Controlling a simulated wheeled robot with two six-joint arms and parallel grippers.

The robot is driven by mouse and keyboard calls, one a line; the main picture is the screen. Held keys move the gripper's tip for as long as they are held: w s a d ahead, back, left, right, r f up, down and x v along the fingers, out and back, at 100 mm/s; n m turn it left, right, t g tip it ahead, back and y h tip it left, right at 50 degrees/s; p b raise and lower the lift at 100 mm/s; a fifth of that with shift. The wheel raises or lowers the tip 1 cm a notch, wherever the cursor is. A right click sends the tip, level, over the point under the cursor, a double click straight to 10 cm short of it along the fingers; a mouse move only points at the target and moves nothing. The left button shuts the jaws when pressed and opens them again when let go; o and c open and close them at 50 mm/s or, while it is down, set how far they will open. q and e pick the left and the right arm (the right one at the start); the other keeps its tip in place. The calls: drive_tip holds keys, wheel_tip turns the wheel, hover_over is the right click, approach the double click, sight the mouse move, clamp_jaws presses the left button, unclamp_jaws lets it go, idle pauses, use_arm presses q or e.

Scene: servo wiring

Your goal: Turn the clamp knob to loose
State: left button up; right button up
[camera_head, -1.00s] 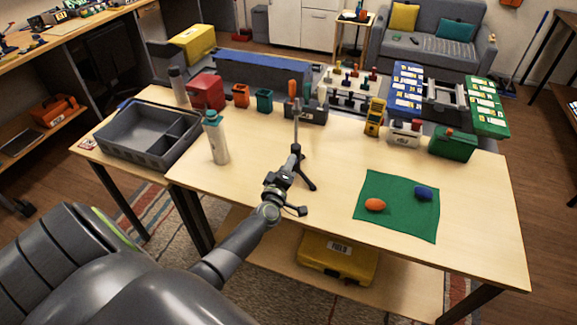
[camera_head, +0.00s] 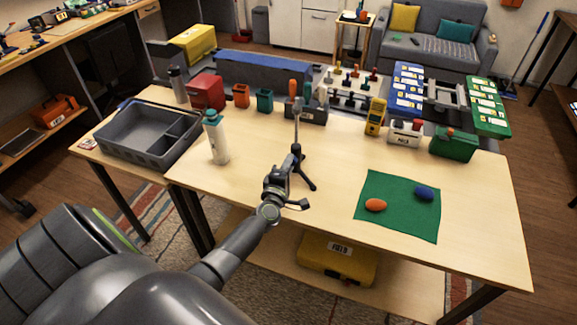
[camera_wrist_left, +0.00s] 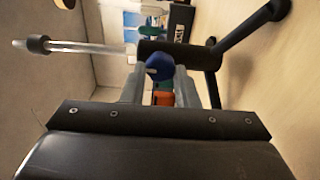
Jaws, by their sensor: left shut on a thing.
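A small stand with a dark tripod base and an upright metal rod (camera_head: 296,122) stands on the wooden table, in front of my left arm. In the left wrist view its dark clamp body (camera_wrist_left: 180,57) lies across the picture, with the pale rod running left from it and the legs to the right. The blue clamp knob (camera_wrist_left: 158,67) sits between my left gripper's fingers (camera_wrist_left: 157,78), which are shut on it. In the head view my left gripper (camera_head: 288,168) is at the stand and hides the knob. My right gripper is not in view.
A white bottle (camera_head: 215,138) stands left of the stand, near a grey divided tray (camera_head: 118,151). A green mat (camera_head: 396,218) with an orange and a blue item lies to the right. Boxes and tools line the back edge. The table between stand and mat is clear.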

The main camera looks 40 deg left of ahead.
use_arm(q)
drive_tip(key=o, duration=1)
drive_tip(key=shift+c, duration=0.2)
drive_tip(key=b+v, duration=0.1)
drive_tip(key=v, duration=1.6)
drive_tip(key=shift+s+b, duration=0.25)
drive_tip(key=shift+b, duration=0.1)
drive_tip(key=shift+d, duration=0.1)
